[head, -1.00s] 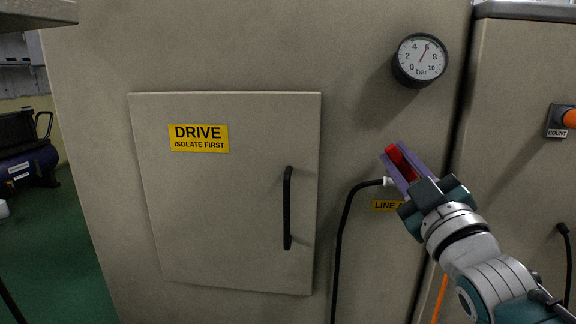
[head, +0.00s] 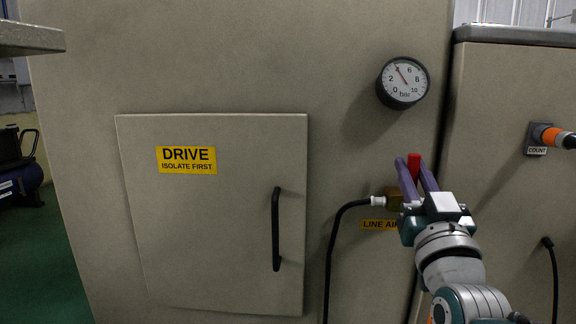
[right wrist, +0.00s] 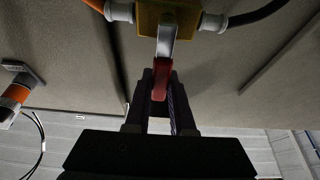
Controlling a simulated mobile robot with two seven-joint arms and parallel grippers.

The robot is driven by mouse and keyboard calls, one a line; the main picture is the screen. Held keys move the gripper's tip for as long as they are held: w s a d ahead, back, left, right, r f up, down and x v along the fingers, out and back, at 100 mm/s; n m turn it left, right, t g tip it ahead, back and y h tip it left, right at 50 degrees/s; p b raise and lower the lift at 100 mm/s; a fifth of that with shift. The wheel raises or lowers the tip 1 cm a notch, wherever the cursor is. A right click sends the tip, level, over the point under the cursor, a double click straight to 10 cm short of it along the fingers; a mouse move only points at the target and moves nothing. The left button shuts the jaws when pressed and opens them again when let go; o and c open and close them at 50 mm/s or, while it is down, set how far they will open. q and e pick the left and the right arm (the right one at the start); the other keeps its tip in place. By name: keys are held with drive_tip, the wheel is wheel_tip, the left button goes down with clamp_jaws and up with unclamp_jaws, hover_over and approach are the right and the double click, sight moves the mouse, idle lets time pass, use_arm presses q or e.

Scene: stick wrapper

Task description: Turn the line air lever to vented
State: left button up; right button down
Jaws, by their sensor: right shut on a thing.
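The red-tipped line air lever (head: 414,166) stands nearly upright in the head view. My right gripper (head: 414,174) has its purple fingers on either side of it, shut on it. In the right wrist view the red grip (right wrist: 161,80) sits between the dark fingers, with its metal stem running to the brass valve body (right wrist: 180,18). The valve body (head: 393,197) is partly hidden by my gripper in the head view. The LINE AIR label (head: 378,225) is below it. My left gripper is not in view.
The round bar gauge (head: 403,82) above has its needle near 4. A black hose (head: 333,245) runs down from the valve's left. The DRIVE door (head: 215,225) with a black handle is at left. A COUNT connector (head: 545,137) is at right.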

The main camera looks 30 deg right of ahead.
idle(0.4)
drive_tip(key=c, duration=0.8)
unclamp_jaws()
drive_tip(key=shift+d, duration=0.1)
drive_tip(key=shift+o, duration=0.2)
drive_tip(key=shift+s, duration=0.1)
drive_tip(key=shift+s+a+f, duration=0.1)
drive_tip(key=shift+s+a, duration=0.1)
drive_tip(key=p+v, duration=0.1)
drive_tip(key=v, duration=0.8)
drive_tip(key=shift+p, duration=0.4)
drive_tip(key=shift+s+a, duration=0.1)
